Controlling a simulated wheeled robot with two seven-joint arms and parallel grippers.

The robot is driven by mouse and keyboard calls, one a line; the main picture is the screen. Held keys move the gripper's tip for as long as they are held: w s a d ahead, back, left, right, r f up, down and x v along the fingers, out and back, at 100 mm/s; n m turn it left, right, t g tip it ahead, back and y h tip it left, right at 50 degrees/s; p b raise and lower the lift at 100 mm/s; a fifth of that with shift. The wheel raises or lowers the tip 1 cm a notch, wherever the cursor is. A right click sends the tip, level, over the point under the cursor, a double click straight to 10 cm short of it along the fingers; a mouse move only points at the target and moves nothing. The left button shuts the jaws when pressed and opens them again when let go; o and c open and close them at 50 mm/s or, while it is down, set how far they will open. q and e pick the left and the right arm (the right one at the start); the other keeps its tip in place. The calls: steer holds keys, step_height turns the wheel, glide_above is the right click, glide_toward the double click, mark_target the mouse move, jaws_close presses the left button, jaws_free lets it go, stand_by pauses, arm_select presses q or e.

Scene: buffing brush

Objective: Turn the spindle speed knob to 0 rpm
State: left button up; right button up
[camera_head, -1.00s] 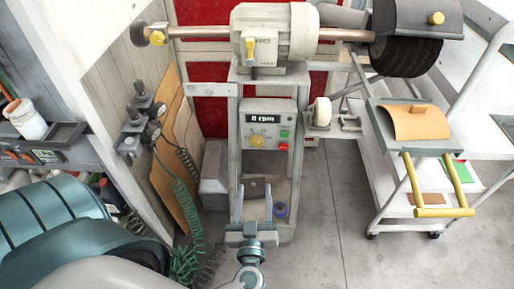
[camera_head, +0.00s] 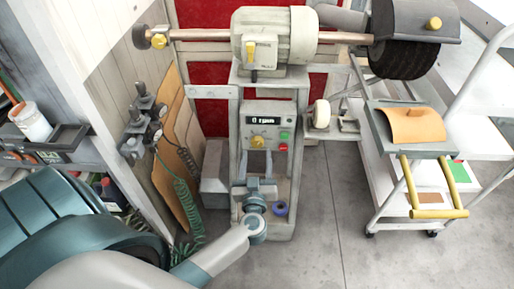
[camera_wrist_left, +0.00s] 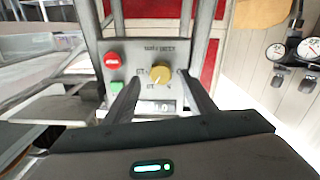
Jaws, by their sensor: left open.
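The yellow speed knob (camera_head: 258,141) sits on the grey control panel (camera_head: 250,107) of the buffing machine. The display (camera_head: 264,120) above it appears to read 0 rpm. My left gripper (camera_head: 258,156) is open and empty, with its two fingers pointing up just below the knob in the head view. In the left wrist view, which shows the panel upside down, the knob (camera_wrist_left: 160,74) lies between the lines of the two open fingers (camera_wrist_left: 160,86). I cannot tell whether a finger touches the panel. The display is partly visible there between the fingers. My right gripper is out of view.
A green button (camera_head: 284,134) and a red button (camera_head: 283,147) sit right of the knob. The motor (camera_head: 275,35) and its shaft are above the panel. A blue roll (camera_head: 279,208) lies on the lower shelf. A white cart (camera_head: 372,205) stands at right; coiled green hoses (camera_head: 187,205) hang at left.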

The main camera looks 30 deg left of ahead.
mark_target(257, 146)
arm_select(q)
steer(key=shift+x, duration=1.95)
steer(key=c, duration=1)
